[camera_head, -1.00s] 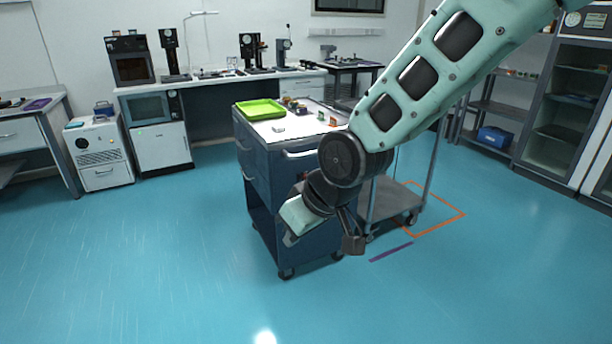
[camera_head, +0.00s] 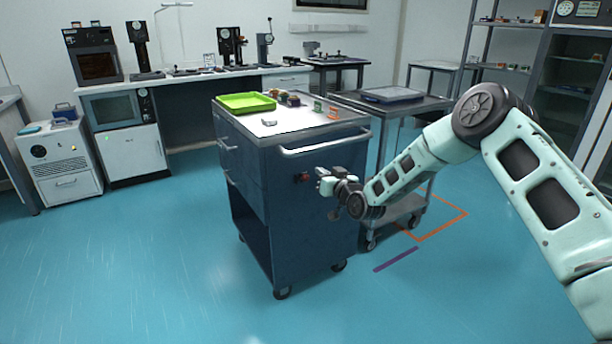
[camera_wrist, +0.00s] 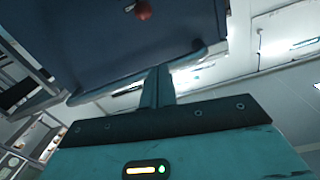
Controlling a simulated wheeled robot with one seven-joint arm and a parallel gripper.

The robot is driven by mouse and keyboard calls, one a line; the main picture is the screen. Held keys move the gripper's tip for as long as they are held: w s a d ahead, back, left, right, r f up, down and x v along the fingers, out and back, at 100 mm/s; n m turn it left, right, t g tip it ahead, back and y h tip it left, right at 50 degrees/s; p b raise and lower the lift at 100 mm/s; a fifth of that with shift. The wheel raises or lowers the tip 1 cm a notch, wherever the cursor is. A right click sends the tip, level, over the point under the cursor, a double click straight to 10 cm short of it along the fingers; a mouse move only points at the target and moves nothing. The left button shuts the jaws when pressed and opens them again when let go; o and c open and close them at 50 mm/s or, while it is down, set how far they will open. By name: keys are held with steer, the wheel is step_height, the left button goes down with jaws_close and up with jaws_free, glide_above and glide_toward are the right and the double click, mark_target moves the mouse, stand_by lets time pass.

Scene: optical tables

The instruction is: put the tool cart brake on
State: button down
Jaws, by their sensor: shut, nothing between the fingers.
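The tool cart (camera_head: 300,215) is a dark blue cabinet on castors with a white top and a light handle bar. A small red part (camera_head: 302,177), perhaps the brake control, sits on its side panel below the handle. It also shows in the wrist view as a red knob (camera_wrist: 143,10) at the top edge. My gripper (camera_head: 321,181) is just right of the red part in the head view, close to the cart's side. Its fingers (camera_wrist: 158,85) are shut and empty. I cannot tell whether they touch the cart; the red part appears apart from them.
A green tray (camera_head: 247,102) and several small items lie on the cart top. A grey trolley (camera_head: 405,207) stands close behind my arm at right, near an orange floor outline (camera_head: 448,226). A workbench (camera_head: 190,78) lines the back wall. The floor at front left is clear.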

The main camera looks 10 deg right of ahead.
steer(key=shift+w+d+f, duration=0.2)
steer(key=shift+w+d, duration=0.15)
steer(key=shift+d, duration=0.15)
steer(key=shift+w, duration=0.1)
glide_above(303, 178)
steer(key=d, duration=0.2)
steer(key=shift+w+d+f+b, duration=0.15)
steer(key=shift+w+f+b, duration=0.15)
steer(key=shift+w+b, duration=0.1)
steer(key=shift+s+f, duration=0.4)
steer(key=shift+f, duration=0.4)
steer(key=shift+s+f, duration=0.35)
steer(key=shift+f, duration=0.45)
steer(key=shift+f, duration=0.1)
steer(key=shift+s+f+t+b, duration=0.15)
steer(key=shift+t+b, duration=0.25)
steer(key=shift+b, duration=0.5)
